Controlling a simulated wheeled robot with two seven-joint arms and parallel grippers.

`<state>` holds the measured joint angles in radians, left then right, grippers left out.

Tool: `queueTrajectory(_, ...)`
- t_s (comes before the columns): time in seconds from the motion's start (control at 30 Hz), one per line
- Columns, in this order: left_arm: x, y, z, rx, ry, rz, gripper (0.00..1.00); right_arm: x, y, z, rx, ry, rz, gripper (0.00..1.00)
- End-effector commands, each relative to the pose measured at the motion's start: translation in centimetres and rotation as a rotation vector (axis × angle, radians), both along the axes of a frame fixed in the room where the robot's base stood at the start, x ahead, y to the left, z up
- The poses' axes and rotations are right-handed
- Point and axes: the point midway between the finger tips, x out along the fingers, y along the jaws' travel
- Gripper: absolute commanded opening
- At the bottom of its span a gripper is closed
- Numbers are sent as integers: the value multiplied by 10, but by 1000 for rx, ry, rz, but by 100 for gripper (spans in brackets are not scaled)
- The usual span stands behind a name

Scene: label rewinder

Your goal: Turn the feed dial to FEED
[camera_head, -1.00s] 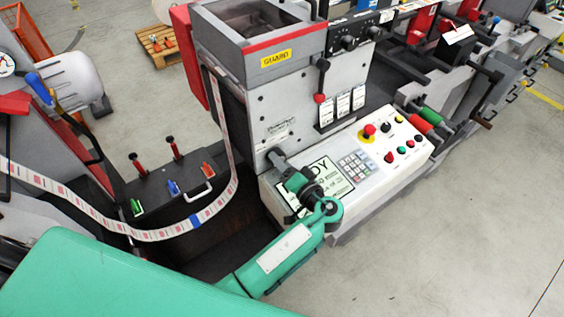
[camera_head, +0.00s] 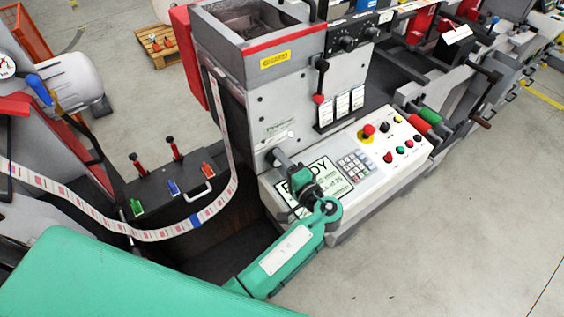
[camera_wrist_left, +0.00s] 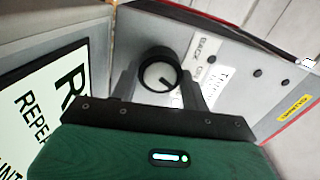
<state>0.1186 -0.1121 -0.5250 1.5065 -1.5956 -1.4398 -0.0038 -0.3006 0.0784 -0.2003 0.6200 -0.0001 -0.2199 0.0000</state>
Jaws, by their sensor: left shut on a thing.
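The feed dial (camera_wrist_left: 158,74) is a round black knob with a pale face and a dark pointer mark, on the grey machine panel in the left wrist view. The mark slants toward the lower right of that picture. Printed labels (camera_wrist_left: 207,66) stand beside it; BACK is legible, the others are partly hidden or too small. My left gripper (camera_wrist_left: 158,70) is shut on the dial, one finger on each side. In the head view my left gripper (camera_head: 276,157) is at the lower front of the grey panel and hides the dial. My right gripper is not in view.
The READY display (camera_head: 320,172) and keypad (camera_head: 354,164) lie close to my wrist. A red emergency button (camera_head: 368,131) and coloured buttons are further right. The label web (camera_head: 150,234) hangs left of my arm.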

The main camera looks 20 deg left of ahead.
Motion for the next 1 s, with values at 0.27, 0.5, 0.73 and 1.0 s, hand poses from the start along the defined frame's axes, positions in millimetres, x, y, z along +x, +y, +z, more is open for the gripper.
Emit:
queueTrajectory(0.27, 0, 1, 1, 93, 119, 1, 24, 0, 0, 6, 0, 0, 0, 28)
queueTrajectory(0.5, 0, 1, 0, 128, 164, 1, 24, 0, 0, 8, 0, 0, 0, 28)
queueTrajectory(0.73, 0, 1, 0, 134, 172, 1, 24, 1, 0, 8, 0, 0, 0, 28)
queueTrajectory(1.0, 0, 1, 0, 134, 171, 1, 58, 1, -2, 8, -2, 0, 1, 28)
